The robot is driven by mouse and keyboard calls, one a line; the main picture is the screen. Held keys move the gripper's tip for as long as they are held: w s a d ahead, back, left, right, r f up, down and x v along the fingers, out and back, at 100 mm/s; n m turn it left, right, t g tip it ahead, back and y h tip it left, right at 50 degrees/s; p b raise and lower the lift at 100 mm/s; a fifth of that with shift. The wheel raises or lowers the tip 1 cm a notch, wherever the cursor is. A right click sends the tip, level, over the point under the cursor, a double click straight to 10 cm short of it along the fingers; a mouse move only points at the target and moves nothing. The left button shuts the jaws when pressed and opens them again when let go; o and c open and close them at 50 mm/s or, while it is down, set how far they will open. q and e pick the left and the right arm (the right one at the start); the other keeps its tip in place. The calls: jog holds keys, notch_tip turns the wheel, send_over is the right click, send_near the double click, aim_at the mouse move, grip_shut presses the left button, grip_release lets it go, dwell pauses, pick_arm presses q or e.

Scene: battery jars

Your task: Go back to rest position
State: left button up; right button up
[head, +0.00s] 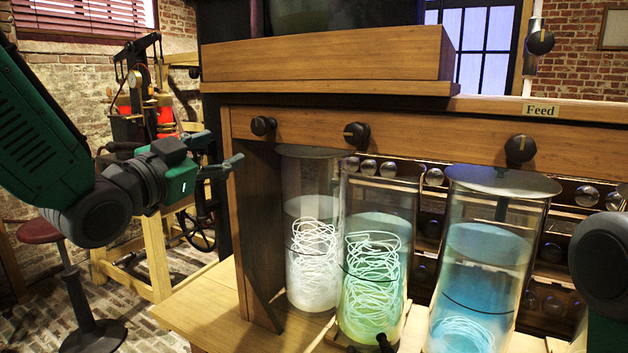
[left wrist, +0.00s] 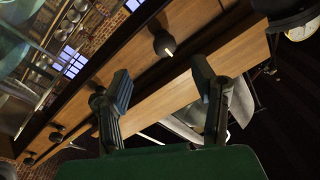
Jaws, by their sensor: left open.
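My left gripper (head: 222,155) is in the head view, left of the wooden cabinet and close to its left front corner. Its fingers are spread and hold nothing. In the left wrist view, the two fingers of the left gripper (left wrist: 162,92) stand apart with only the wooden cabinet behind them. Part of my right arm shows at the right edge of the head view, but its gripper is out of frame. Three glass jars stand in the cabinet: a clear one (head: 305,205), a green one (head: 372,300) and a blue one (head: 485,270).
The wooden front beam (head: 440,138) carries several black knobs and a "Feed" label (head: 541,110). A wooden ledge (head: 205,300) juts out below the jars. A red stool (head: 75,290) and a wood-framed machine (head: 150,235) stand at the left. Brick floor shows between them.

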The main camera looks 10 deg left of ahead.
pick_arm(q)
jog(key=s+a+f+n+g+y, duration=0.1)
jog(key=s+f+n+g+y, duration=0.2)
jog(key=f, duration=1.4)
jog(key=s+a+f+n+g+y, duration=0.15)
jog(key=s+f+g, duration=0.35)
jog(key=f, duration=1.2)
jog(key=s+a+f+n+g+y, duration=0.1)
jog(key=s+f+g, duration=0.3)
jog(key=s+f, duration=0.6)
jog(key=s+a+f+n+g, duration=0.1)
jog(key=s+f+n+g, duration=0.2)
jog(key=s+f, duration=0.7)
jog(key=s+g, duration=0.2)
jog(key=s, duration=0.6)
jog(key=shift+f+g+y, duration=0.2)
jog(key=shift+g+y, duration=0.1)
jog(key=shift+y, duration=0.05)
jog(key=shift+w, duration=0.1)
